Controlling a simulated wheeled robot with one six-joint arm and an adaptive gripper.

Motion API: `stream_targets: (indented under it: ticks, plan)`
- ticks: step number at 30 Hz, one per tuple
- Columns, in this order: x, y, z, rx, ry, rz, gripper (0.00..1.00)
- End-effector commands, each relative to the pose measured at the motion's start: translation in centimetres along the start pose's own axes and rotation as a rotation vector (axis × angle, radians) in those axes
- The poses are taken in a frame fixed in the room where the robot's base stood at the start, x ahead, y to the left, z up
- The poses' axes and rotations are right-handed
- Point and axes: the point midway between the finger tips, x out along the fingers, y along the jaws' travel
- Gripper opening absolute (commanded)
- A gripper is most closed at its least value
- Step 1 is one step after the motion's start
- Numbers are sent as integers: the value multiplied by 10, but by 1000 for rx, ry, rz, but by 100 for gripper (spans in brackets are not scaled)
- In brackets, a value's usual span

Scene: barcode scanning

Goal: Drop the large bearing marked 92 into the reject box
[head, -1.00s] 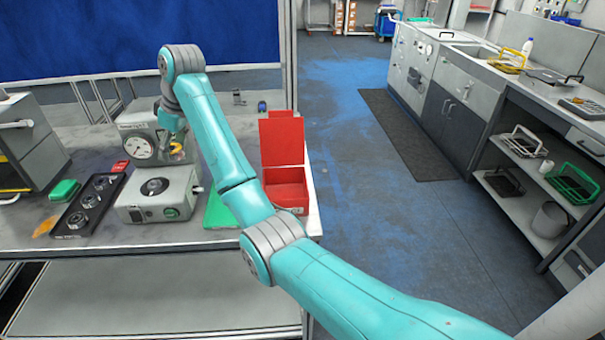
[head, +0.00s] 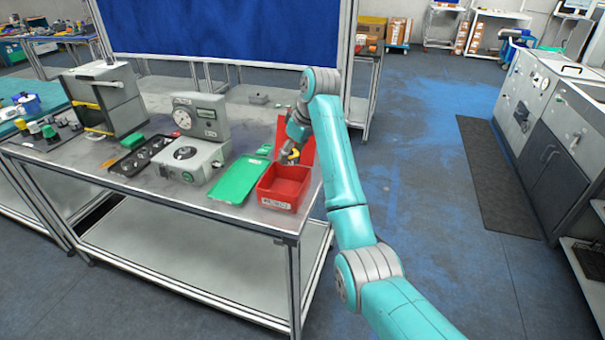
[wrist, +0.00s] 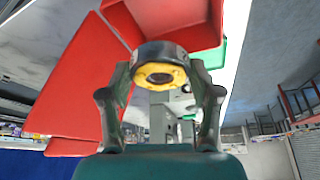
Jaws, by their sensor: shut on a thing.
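My gripper (head: 291,156) is above the red reject box (head: 283,197), near its back edge by the upright red panel (head: 309,145). The box has a white label on its front. In the wrist view my gripper (wrist: 160,76) is shut on a large bearing (wrist: 160,68), a dark ring with a yellow inner face, gripped on both sides. The number on the bearing cannot be read. The red box (wrist: 185,18) shows behind the bearing at the top of the wrist view, and the bearing is apart from its floor.
A green sheet (head: 237,181) lies left of the box. A grey machine with a dial (head: 190,140) and a black tray (head: 130,168) with several round parts stand further left. The box is near the table's right end, with open floor beyond.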

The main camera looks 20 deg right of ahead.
Motion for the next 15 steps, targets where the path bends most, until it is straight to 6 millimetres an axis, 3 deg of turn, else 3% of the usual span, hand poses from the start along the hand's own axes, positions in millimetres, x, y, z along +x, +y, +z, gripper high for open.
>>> stream_targets:
  ticks: [15]
  plan:
    - [40,0,17,-1,-1,-1,16]
